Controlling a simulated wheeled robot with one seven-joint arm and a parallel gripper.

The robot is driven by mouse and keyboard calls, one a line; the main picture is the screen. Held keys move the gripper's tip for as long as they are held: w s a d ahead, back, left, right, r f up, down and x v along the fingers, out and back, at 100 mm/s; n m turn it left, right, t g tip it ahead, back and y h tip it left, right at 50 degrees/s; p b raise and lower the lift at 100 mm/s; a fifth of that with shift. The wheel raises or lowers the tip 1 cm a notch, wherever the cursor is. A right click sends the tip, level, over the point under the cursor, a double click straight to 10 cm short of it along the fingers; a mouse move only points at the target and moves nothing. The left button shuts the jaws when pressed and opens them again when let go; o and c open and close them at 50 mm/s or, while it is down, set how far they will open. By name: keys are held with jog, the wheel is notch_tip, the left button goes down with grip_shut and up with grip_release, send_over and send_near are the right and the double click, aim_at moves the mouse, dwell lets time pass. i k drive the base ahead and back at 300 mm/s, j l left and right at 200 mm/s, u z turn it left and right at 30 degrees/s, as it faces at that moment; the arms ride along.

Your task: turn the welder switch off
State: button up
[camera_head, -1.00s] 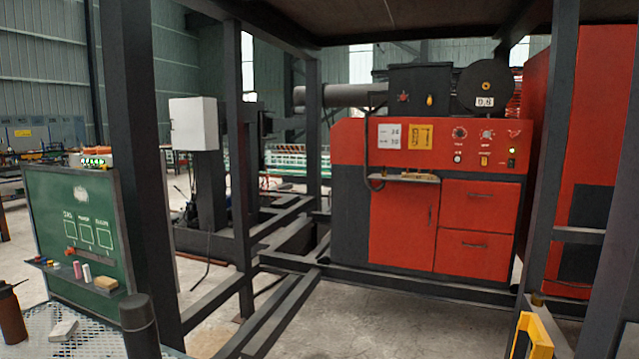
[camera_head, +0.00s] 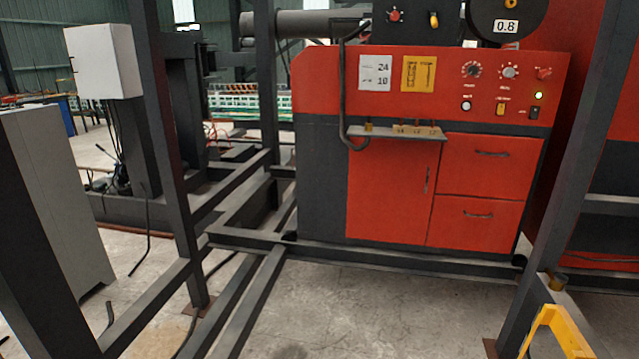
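The red and dark grey welder (camera_head: 390,200) stands ahead, right of centre. Its upper red panel carries two round dials, a red knob (camera_head: 543,73), small buttons and a yellow switch (camera_head: 500,109). The position of that switch is too small to tell. My gripper is not in view.
Dark steel posts and floor beams (camera_head: 245,300) frame the welder; one slanting post (camera_head: 575,170) stands close at right. A yellow bracket (camera_head: 558,325) is at bottom right. A narrow shelf (camera_head: 400,133) juts from the welder's front. Concrete floor (camera_head: 370,310) before it is clear.

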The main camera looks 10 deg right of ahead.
aim_at(544, 74)
jog(key=i+l+z, duration=0.1)
jog(key=i, duration=1.8)
jog(key=i+u, duration=0.3)
jog(key=i, duration=0.15)
jog(key=i+u, duration=0.35)
jog(key=i+l+u, duration=0.3)
jog(key=i, duration=0.2)
jog(key=i+j+u, duration=0.2)
jog(key=i+u, duration=0.25)
jog(key=i, duration=0.15)
jog(key=i+u, duration=0.5)
jog(key=i+z, duration=0.15)
jog(key=z, duration=0.25)
jog(key=i+z, duration=0.1)
jog(key=z, duration=0.25)
jog(key=i+j+z, duration=0.15)
jog(key=z, duration=0.25)
jog(key=i+j+z, duration=0.1)
jog(key=z, duration=0.25)
